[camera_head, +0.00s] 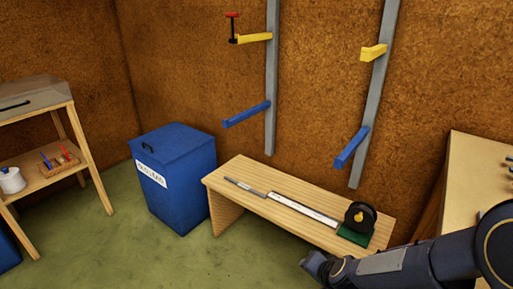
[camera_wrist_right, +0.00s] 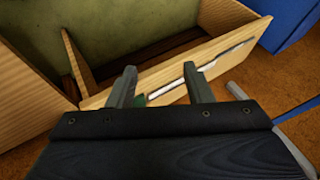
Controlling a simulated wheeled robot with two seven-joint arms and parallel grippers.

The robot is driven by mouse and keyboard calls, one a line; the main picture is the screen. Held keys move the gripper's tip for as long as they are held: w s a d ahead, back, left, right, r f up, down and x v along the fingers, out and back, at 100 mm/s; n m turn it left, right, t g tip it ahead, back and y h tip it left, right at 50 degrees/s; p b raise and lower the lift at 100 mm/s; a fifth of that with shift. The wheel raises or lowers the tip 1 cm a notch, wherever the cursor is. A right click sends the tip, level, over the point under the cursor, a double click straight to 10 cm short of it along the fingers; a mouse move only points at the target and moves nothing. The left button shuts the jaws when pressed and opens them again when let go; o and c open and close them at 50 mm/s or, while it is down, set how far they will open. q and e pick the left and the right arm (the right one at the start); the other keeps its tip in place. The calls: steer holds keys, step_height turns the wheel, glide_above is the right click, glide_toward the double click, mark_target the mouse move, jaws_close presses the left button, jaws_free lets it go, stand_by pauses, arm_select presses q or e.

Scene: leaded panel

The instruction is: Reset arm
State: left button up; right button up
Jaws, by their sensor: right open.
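My right arm comes in from the lower right in the head view, its far end by the front right of a low wooden bench (camera_head: 232,180). In the right wrist view my right gripper (camera_wrist_right: 160,85) is open, its two fingers apart with nothing held between them. Beyond the fingers are the bench (camera_wrist_right: 150,78), a pale strip (camera_wrist_right: 215,68) on it and a bit of green (camera_wrist_right: 140,100) partly hidden by a finger. My left gripper is in neither view.
On the bench lie a long pale strip (camera_head: 305,210) and a black reel (camera_head: 360,216) by a green block (camera_head: 354,236). A blue bin (camera_head: 178,175) stands left of it. Wall rails (camera_head: 271,75) carry yellow and blue arms. A wooden table (camera_head: 470,185) is at right.

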steer(key=s+d+r+n+y, duration=0.2)
steer(key=s+r+n+y, duration=0.2)
steer(key=s+r, duration=0.65)
steer(key=s+d+r+n+g+h, duration=0.2)
steer(key=s+d, duration=0.2)
steer(key=s, duration=0.7)
step_height(320, 180, up, 26)
steer(key=p, duration=2.6)
steer(key=shift+w+a, duration=0.15)
steer(key=shift+w, duration=0.05)
